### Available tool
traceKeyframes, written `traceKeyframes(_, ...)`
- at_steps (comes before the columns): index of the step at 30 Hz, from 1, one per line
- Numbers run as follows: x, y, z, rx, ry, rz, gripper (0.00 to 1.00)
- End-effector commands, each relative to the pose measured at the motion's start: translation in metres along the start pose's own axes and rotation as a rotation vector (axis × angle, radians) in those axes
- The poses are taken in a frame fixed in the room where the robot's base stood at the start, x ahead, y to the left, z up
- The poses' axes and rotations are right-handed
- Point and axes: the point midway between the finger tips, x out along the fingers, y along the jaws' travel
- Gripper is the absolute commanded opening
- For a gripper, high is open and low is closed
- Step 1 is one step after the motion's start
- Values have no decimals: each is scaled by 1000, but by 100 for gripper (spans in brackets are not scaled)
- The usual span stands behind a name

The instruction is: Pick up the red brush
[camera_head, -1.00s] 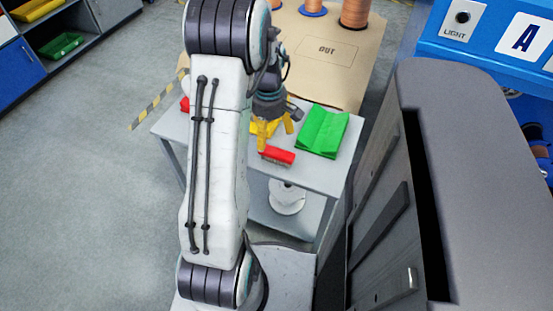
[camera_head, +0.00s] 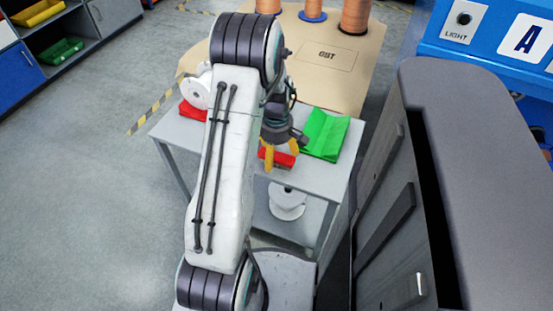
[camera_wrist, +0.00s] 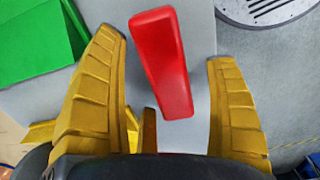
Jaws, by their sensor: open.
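The red brush (camera_head: 279,158) lies near the front edge of a grey table (camera_head: 325,180). In the wrist view the red brush (camera_wrist: 162,62) shows as a long red block between my two yellow fingers, nearer the left one, with grey table on both sides of it. My gripper (camera_head: 281,160) is open and over the brush in the head view; its fingers hide part of it. In the wrist view my gripper (camera_wrist: 168,90) has its fingers spread wide, and nothing is clasped. I cannot tell the exact height of the fingertips above the table.
A green folded cloth or holder (camera_head: 325,134) stands right of the brush. Another red item (camera_head: 192,111) lies at the table's left, by a white spool (camera_head: 197,92). A white spool (camera_head: 287,203) sits on the lower shelf. A grey cabinet (camera_head: 385,225) stands to the right.

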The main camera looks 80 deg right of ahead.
Motion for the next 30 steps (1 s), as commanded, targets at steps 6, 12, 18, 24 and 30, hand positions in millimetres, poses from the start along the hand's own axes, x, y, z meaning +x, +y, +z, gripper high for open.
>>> traceKeyframes(6,0,0,0,0,0,0,79)
traceKeyframes(12,0,0,0,0,0,0,65)
traceKeyframes(18,0,0,0,0,0,0,47)
traceKeyframes(24,0,0,0,0,0,1,29)
traceKeyframes(30,0,0,0,0,0,1,14)
